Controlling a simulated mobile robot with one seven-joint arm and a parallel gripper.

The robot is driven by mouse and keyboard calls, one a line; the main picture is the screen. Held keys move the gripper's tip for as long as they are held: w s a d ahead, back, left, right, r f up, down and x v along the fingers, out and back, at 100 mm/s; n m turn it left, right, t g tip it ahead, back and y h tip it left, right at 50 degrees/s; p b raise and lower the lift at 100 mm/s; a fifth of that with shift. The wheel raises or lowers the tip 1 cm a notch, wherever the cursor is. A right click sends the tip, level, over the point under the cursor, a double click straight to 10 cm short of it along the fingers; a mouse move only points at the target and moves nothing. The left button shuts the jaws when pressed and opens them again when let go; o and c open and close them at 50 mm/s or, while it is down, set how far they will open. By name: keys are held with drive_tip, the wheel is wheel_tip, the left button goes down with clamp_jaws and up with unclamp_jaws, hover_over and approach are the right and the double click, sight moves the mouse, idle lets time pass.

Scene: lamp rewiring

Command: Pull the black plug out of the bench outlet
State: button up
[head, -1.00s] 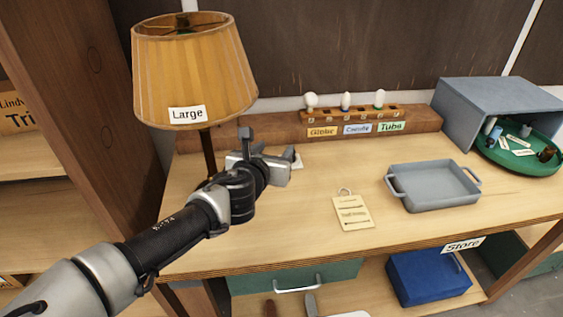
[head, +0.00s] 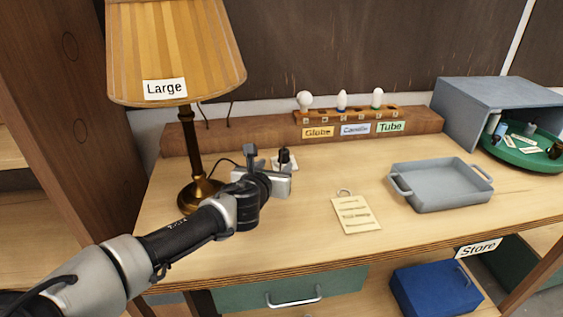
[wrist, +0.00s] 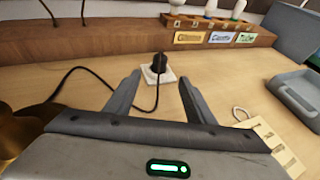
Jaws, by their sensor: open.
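The black plug (wrist: 158,64) stands in the white bench outlet (wrist: 164,77) on the bench top, and its black cord runs off to the left. In the head view the plug (head: 285,155) shows just beyond my gripper (head: 272,172), and the outlet is partly hidden behind it. In the wrist view my gripper (wrist: 156,82) is open. Its two fingers point toward the plug, one to each side in the picture. The plug is ahead of the fingertips, and nothing is held between them.
The large lamp (head: 184,140) stands left of my gripper, with its base near my forearm. A paper tag (head: 356,213) and a grey tray (head: 440,185) lie to the right. A bulb rack (head: 345,116) stands at the back. Bare bench lies before the tag.

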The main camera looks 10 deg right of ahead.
sight(283, 155)
drive_tip(key=b+x, duration=0.1)
drive_tip(key=x, duration=1)
drive_tip(key=shift+w+d, duration=0.15)
drive_tip(key=c, duration=1.1)
drive_tip(key=shift+c, duration=0.2)
drive_tip(key=shift+r, duration=0.15)
drive_tip(key=shift+r+p, duration=1.75)
drive_tip(key=shift+r, duration=0.45)
